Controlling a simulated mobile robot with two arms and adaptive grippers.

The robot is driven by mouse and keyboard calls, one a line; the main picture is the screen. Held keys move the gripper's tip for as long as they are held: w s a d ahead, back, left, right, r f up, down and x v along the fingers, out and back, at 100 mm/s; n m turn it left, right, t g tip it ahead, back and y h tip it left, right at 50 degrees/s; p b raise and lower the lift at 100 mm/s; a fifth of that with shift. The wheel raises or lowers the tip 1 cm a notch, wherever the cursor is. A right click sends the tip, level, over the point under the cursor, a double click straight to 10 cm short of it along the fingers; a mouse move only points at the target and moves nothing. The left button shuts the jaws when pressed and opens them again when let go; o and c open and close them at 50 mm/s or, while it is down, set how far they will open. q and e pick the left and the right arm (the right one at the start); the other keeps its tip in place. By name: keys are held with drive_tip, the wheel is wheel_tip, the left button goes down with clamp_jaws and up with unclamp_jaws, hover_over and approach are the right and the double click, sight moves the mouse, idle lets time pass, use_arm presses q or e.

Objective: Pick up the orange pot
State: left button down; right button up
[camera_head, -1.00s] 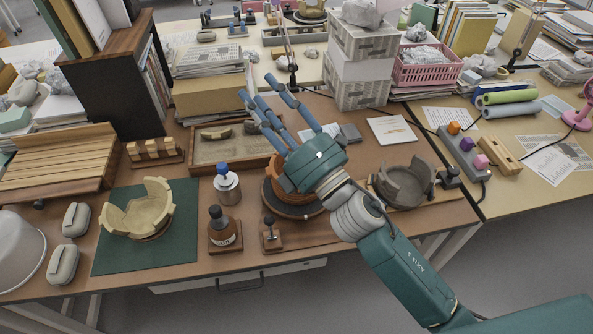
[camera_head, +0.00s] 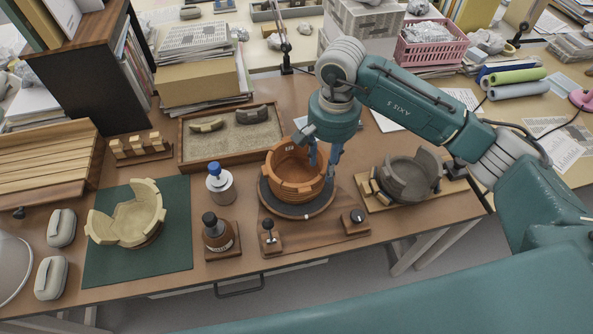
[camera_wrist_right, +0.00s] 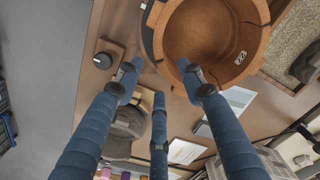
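The orange pot (camera_head: 295,182) stands upright on a dark round turntable (camera_head: 268,206) at the middle of the bench. Its rim is broken and stepped. My right gripper (camera_head: 322,164) points down at the pot's right side. One blue finger is over or inside the opening and another is outside the wall. In the right wrist view the pot (camera_wrist_right: 215,45) is at the top, and the gripper's three fingers (camera_wrist_right: 160,84) are spread apart. One fingertip overlaps the rim; I cannot tell whether it touches. My left gripper is not in view.
A grey broken pot (camera_head: 408,182) stands close on the right. A cream pot (camera_head: 130,216) sits on a green mat (camera_head: 185,250) at left. A blue-capped bottle (camera_head: 221,186) and a dark-capped brown bottle (camera_head: 216,236) stand left of the turntable. A sand tray (camera_head: 180,148) lies behind.

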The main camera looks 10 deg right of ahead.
sight(323, 180)
wheel_tip(323, 180, down, 3)
drive_tip(key=shift+a+f, duration=0.1)
wheel_tip(323, 180, down, 4)
drive_tip(key=p, duration=0.2)
drive_tip(key=shift+s+p, duration=0.1)
drive_tip(key=shift+p, duration=0.3)
drive_tip(key=shift+f, duration=0.55)
clamp_jaws()
drive_tip(key=shift+a+r, duration=0.1)
